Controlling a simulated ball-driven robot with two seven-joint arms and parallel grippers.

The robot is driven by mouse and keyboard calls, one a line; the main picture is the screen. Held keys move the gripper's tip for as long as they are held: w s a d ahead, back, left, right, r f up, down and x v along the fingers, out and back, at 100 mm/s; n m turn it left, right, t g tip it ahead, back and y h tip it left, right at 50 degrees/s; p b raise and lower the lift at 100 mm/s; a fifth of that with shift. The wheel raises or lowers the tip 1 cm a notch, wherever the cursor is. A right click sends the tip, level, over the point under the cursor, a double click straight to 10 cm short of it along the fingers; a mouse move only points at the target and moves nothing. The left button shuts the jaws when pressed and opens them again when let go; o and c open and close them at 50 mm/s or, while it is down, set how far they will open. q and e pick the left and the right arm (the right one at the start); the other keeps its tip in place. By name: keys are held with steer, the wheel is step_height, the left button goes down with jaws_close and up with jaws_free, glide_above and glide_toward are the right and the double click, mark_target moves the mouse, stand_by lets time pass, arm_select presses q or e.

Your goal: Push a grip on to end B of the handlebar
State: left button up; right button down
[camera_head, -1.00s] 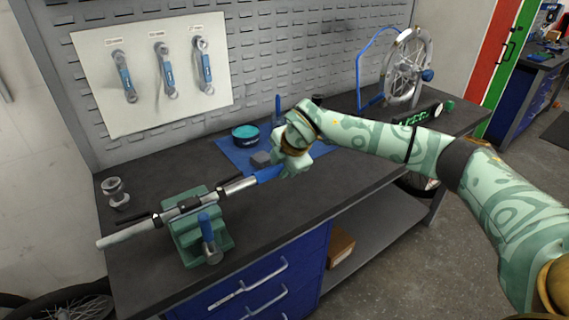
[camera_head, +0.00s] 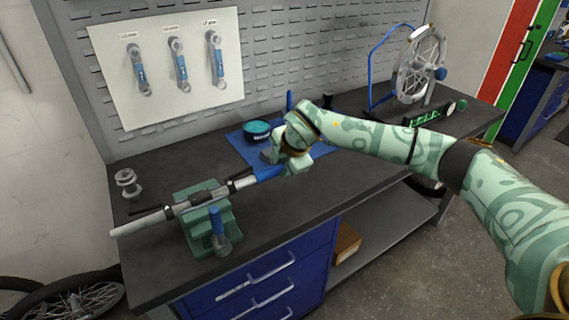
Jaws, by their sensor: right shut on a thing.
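The handlebar (camera_head: 186,206) is a silver tube with black fittings, clamped level in a green vise (camera_head: 212,240) on the bench. Its left end is a pale grey bare-looking tube, and its right end points to my right gripper (camera_head: 282,168). The gripper is shut on a blue grip (camera_head: 265,172), which lines up with the tube's right end and meets it. How far the tube runs inside the grip is hidden. The fingers cover the grip's outer end. I cannot read an end label. My left gripper is out of view.
A teal round tin (camera_head: 257,132) stands on a blue mat (camera_head: 240,145) behind the gripper. A wheel in a stand (camera_head: 415,65) is at the back right. A grey metal part (camera_head: 128,184) stands at the left. Wrenches hang on a white board (camera_head: 105,60). The bench front is clear.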

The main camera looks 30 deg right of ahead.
mark_target(260, 175)
steer(key=shift+a, duration=0.15)
steer(key=shift+s+a+p, duration=0.15)
steer(key=shift+a+p, duration=0.2)
steer(key=shift+a, duration=0.95)
steer(key=shift+s+a+p, duration=0.1)
steer(key=shift+a+p, duration=0.2)
steer(key=shift+a, duration=1)
steer(key=shift+a, duration=0.6)
steer(key=c, duration=1.1)
jaws_free()
steer(key=shift+d, duration=0.1)
steer(key=shift+o, duration=0.2)
